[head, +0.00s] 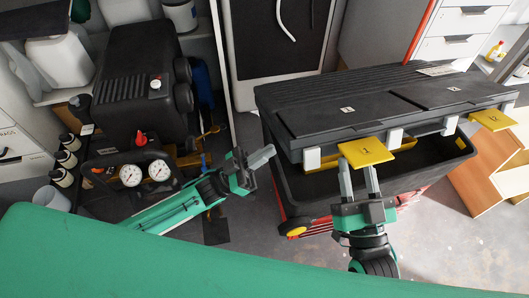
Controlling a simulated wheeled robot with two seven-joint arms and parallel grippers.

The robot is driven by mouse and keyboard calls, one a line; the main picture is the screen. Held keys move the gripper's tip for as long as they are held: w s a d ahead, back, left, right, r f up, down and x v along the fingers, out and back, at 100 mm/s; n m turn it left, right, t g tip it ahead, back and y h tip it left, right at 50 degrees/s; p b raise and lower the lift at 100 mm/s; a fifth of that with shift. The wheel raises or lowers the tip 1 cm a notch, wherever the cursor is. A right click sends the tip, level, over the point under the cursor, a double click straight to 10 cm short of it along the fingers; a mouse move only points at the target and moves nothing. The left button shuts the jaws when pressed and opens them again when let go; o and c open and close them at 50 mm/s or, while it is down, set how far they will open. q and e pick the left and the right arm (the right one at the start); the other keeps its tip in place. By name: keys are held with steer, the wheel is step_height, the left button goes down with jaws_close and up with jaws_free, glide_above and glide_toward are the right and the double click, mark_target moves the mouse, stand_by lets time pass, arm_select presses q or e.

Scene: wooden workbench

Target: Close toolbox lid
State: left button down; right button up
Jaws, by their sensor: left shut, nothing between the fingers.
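The toolbox is a large black wheeled box. Its black lid (375,103) sits above the open bin (300,187), with a gap along the front where the inside shows. A yellow latch (367,152) sticks out from the lid's front left, and another yellow latch (493,120) from its front right. My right gripper (358,180) is at the left latch, with its two fingers apart and their tips close under or against it; I cannot tell whether they touch. My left gripper (262,157) is shut and empty, just left of the toolbox's front left corner.
A black compressor (143,80) with gauges stands at the left, with several small bottles beside it. A wooden box (490,175) is right of the toolbox. White drawers (465,25) stand behind.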

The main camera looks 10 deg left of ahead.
stand_by(0.5)
steer(key=shift+a+f, duration=0.1)
steer(key=shift+f, duration=0.2)
steer(key=shift+c, duration=0.3)
arm_select(q)
steer(key=v, duration=1.3)
steer(key=shift+s+a+f, duration=0.15)
steer(key=shift+a+f, duration=0.1)
steer(key=shift+f, duration=0.05)
arm_select(e)
steer(key=shift+r, duration=0.15)
jaws_close()
arm_select(q)
steer(key=shift+s, duration=0.1)
arm_select(e)
steer(key=shift+s+a, duration=0.1)
